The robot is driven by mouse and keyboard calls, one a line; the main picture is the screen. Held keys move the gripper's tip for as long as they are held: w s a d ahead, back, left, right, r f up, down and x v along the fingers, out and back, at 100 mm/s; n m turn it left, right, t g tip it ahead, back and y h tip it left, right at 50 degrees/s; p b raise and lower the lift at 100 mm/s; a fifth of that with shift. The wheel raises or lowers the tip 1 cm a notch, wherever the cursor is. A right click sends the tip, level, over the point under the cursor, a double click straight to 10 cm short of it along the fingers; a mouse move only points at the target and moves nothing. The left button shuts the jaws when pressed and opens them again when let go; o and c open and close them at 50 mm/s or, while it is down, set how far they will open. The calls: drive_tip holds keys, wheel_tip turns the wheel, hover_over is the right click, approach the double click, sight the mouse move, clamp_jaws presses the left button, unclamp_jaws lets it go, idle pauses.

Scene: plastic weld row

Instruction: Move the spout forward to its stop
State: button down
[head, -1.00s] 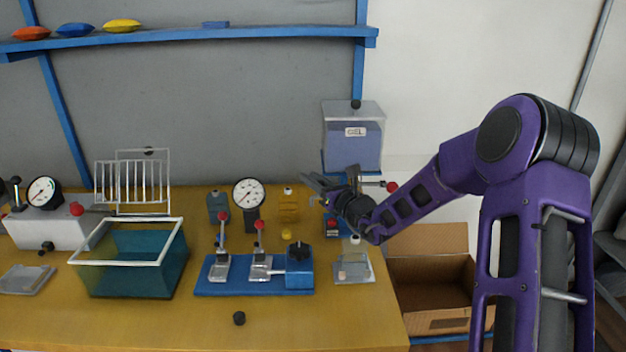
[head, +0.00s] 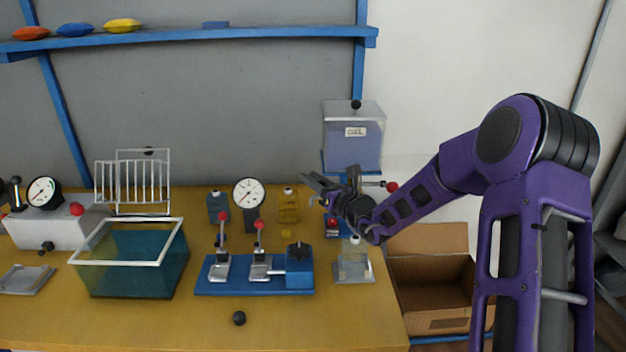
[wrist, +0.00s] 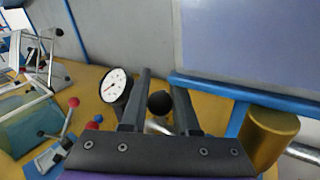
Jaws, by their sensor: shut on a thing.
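The gel dispenser (head: 352,140) is a clear lidded tank labelled GEL at the back right of the bench; its wall fills the upper right of the wrist view (wrist: 250,45). My gripper (head: 312,186) is just below and in front of it. In the wrist view, a black ball knob (wrist: 160,103) on a short metal rod sits between my two fingers (wrist: 161,82), which are shut on it. A brass cylinder (wrist: 268,140) stands to the right of the fingers. My gripper hides the dispenser's lower front in the head view, so I cannot make out the spout's shape.
A red-knobbed lever (head: 391,187) sticks out right of my wrist. A dial gauge (head: 248,194), amber bottle (head: 289,206) and blue lever fixture (head: 240,287) stand to the left. A cardboard box (head: 430,322) is below right.

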drive_tip(key=shift+s+a+n+g+y+p, duration=0.1)
drive_tip(key=shift+s+n+g+y+p, duration=1.2)
drive_tip(key=shift+n+g+y, duration=0.3)
drive_tip(key=c, duration=0.7)
unclamp_jaws()
drive_tip(key=shift+o, duration=0.2)
drive_tip(key=v, duration=1.7)
drive_tip(key=shift+d+p, duration=0.25)
drive_tip(key=shift+p, duration=0.15)
